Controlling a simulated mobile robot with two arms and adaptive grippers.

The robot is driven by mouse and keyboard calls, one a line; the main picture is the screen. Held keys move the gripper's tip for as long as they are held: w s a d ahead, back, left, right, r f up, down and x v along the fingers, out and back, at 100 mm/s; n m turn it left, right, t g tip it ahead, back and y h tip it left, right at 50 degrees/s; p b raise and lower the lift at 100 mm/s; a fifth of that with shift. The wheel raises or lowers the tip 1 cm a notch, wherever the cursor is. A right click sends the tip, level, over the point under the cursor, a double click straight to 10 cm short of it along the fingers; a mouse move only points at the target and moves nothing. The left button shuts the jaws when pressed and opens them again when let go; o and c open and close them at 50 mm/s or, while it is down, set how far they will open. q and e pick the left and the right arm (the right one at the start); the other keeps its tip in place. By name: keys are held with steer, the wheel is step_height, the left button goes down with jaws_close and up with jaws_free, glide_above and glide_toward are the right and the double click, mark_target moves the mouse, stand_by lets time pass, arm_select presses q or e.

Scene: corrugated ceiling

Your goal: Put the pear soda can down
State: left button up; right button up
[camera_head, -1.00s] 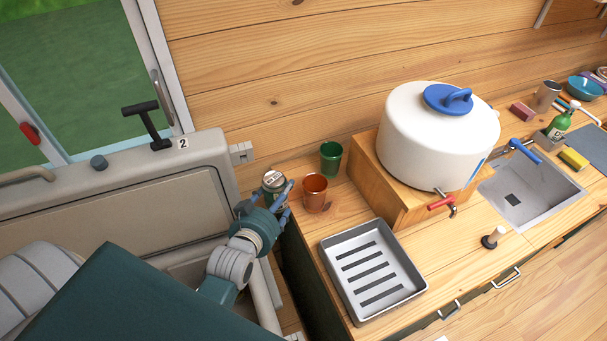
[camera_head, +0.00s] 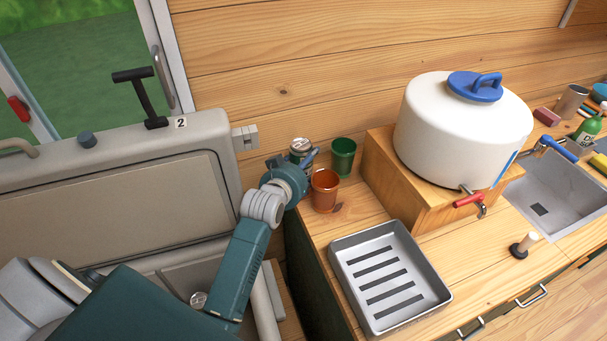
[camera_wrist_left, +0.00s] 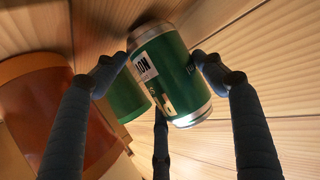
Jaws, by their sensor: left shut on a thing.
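The soda can (camera_head: 299,147) is green with silver ends and stands near the wooden wall in the head view, left of a green cup and behind a brown one. My left gripper (camera_head: 309,161) is shut on it. In the left wrist view the can (camera_wrist_left: 172,75) lies between the blue-grey fingers and looks tilted in the picture. Its label is only partly readable. Whether its base touches the counter I cannot tell. My right gripper is not in view.
A brown cup (camera_head: 324,192) is close right of the gripper, and a green cup (camera_head: 343,158) stands behind it. A grey slotted tray (camera_head: 436,299) lies in front. A white water tank (camera_head: 455,130) on a wooden box (camera_head: 390,190) is to the right.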

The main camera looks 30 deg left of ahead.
arm_select(q)
steer(key=shift+f, duration=0.25)
steer(key=shift+f, duration=0.1)
steer(key=o, duration=1.2)
steer(key=shift+f, duration=0.1)
